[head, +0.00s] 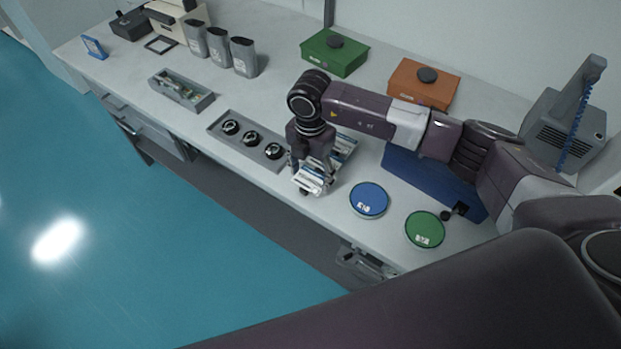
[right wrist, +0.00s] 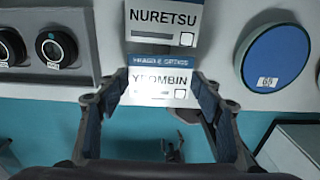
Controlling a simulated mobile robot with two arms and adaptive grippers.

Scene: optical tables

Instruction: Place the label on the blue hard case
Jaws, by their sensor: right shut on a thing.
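My right gripper (head: 315,182) is shut on a white label with a blue header (head: 311,180) at the bench's front edge. In the right wrist view the label (right wrist: 160,84) sits between the fingers (right wrist: 160,92) and seems to read "YROMBIN". A second label, "NURETSU" (right wrist: 164,20), lies just beyond it; its edge also shows behind the gripper in the head view (head: 345,146). The blue hard case (head: 430,182) stands to the right, partly hidden by my right arm. My left gripper is not in view.
A blue disc (head: 369,201) and a green disc (head: 425,230) lie in front of the blue case. A grey tray with black round parts (head: 217,130) is left of the gripper. Green (head: 322,56) and orange (head: 408,90) cases stand at the back.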

